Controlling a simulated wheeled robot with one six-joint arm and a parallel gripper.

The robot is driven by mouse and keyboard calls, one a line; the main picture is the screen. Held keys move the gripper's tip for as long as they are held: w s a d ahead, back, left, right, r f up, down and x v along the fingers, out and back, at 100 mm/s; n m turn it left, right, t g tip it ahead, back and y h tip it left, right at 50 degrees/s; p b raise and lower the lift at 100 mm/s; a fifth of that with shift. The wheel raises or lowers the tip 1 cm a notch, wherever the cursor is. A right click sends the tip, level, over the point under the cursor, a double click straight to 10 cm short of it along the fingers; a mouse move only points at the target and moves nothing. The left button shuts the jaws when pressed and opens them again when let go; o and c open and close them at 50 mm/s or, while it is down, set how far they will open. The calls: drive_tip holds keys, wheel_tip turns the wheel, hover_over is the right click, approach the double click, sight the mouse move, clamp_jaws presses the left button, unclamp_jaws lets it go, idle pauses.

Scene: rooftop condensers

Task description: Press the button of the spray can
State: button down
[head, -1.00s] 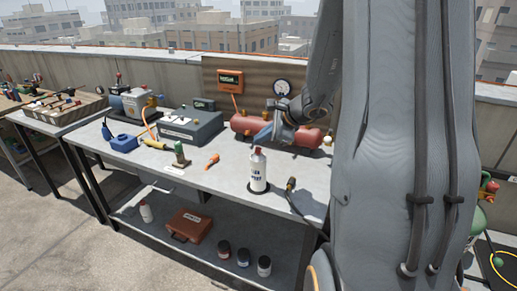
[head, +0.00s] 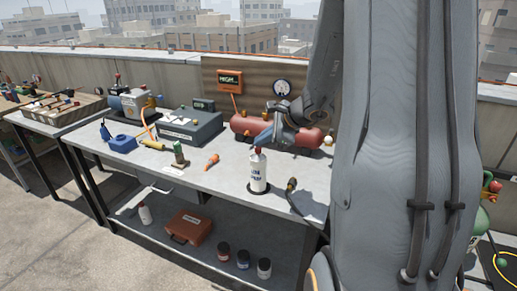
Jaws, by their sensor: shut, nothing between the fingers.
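The spray can (head: 259,174) is white with dark lettering and stands upright on the workbench, on a dark round base. Its red top (head: 258,150) shows just below my gripper. My gripper (head: 263,139) is shut and empty, reaching in from the upper right with its fingers pointing down and left. Its tips appear close above the can's top. I cannot tell whether they touch it.
A red tank (head: 247,125) lies behind the can, with a gauge (head: 282,88) above it.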

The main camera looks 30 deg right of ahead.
drive_tip(key=shift+f+b, duration=0.4)
drive_tip(key=shift+b, duration=0.05)
idle(0.5)
drive_tip(key=shift+r, duration=0.1)
drive_tip(key=shift+r+p, duration=0.65)
drive_tip(key=shift+r, duration=0.2)
wheel_tip(320, 180, up, 5)
drive_tip(key=p, duration=0.3)
drive_tip(key=shift+p, duration=0.4)
idle(0.6)
